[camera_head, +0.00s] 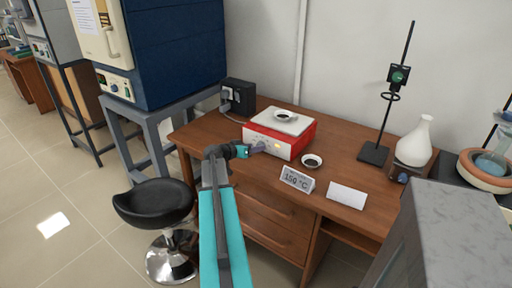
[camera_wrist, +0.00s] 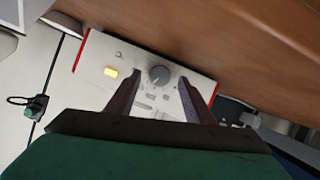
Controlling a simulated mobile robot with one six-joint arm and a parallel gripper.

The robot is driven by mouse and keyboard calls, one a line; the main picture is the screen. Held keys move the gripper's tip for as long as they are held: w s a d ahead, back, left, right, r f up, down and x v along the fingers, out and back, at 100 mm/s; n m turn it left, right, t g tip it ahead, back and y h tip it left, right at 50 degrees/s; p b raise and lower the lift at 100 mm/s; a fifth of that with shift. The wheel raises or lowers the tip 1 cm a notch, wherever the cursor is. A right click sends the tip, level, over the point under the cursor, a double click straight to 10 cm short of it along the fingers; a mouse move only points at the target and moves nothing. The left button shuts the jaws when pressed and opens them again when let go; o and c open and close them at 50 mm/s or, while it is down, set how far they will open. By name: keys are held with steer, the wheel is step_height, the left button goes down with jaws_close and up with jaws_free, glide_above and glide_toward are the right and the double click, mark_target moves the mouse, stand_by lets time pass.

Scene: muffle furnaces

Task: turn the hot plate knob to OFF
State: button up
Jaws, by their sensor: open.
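The hot plate (camera_head: 282,133) is a red and white box on the wooden desk, with a small dish (camera_head: 284,116) on its top plate. Its front panel also shows in the wrist view (camera_wrist: 140,58), with a grey round knob (camera_wrist: 159,75) and a lit amber lamp (camera_wrist: 111,72). The panel's print is too small to read. My gripper (camera_head: 258,149) is at the hot plate's front. In the wrist view my gripper (camera_wrist: 166,92) is open, its two fingers on either side below the knob. I cannot tell whether they touch the panel.
A black dish (camera_head: 312,161), a "150 °C" sign (camera_head: 297,179) and a white card (camera_head: 346,195) are on the desk (camera_head: 200,132). A stand (camera_head: 374,153) and a white flask (camera_head: 415,140) are to the right. A black stool (camera_head: 153,202) is front left.

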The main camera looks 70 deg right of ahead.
steer(key=shift+x, duration=1)
steer(key=c, duration=1)
steer(key=shift+w, duration=0.1)
steer(key=shift+c, duration=0.2)
steer(key=shift+f+n+g+b, duration=0.15)
steer(key=shift+n+g+b, duration=0.15)
steer(key=shift+b, duration=0.3)
steer(key=n+g+b, duration=0.1)
steer(key=n+b, duration=0.1)
steer(key=b, duration=0.1)
steer(key=shift+w+d+f, duration=0.1)
steer(key=shift+w+d, duration=0.05)
steer(key=shift+w+n+g+b, duration=0.1)
steer(key=shift+n+g+b, duration=0.9)
steer(key=shift+n+b, duration=0.4)
